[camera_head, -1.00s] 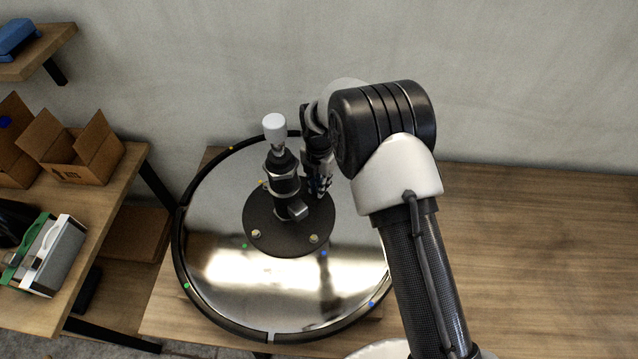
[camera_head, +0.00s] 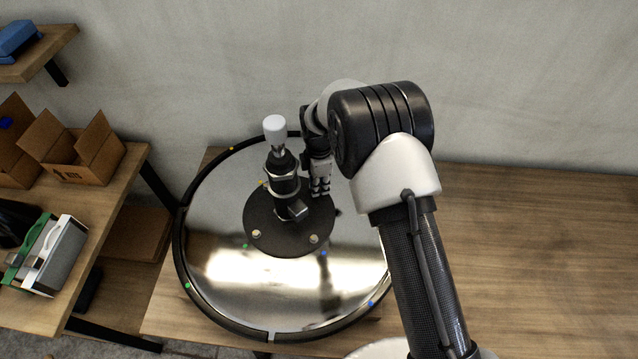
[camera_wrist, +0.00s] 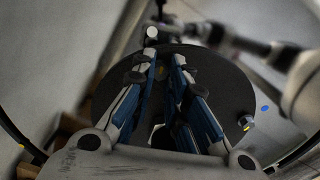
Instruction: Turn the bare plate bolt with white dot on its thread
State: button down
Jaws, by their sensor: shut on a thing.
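My gripper (camera_head: 321,192) points down at the plate's right back part, right of the central column. Its fingers are shut on a plate bolt there. In the wrist view the fingertips (camera_wrist: 163,66) come together over the plate, with a dim yellowish patch (camera_wrist: 163,72) between them. The fingers hide most of the held bolt, and I cannot make out a white dot on it. Two other plate bolts show at the front, one left (camera_head: 256,234) and one right (camera_head: 314,239).
The upright column (camera_head: 284,185) with a white top (camera_head: 275,130) stands close left of my gripper. Small coloured dots mark the base. A shelf with open cardboard boxes (camera_head: 85,155) is at left. The wooden table (camera_head: 540,260) is clear at right.

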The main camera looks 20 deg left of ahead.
jog(key=m, duration=1.3)
jog(key=shift+m, duration=0.4)
jog(key=m, duration=1.3)
jog(key=shift+m, duration=0.4)
jog(key=c, duration=1.5)
grip_release()
jog(key=shift+c, duration=0.2)
jog(key=shift+r, duration=0.1)
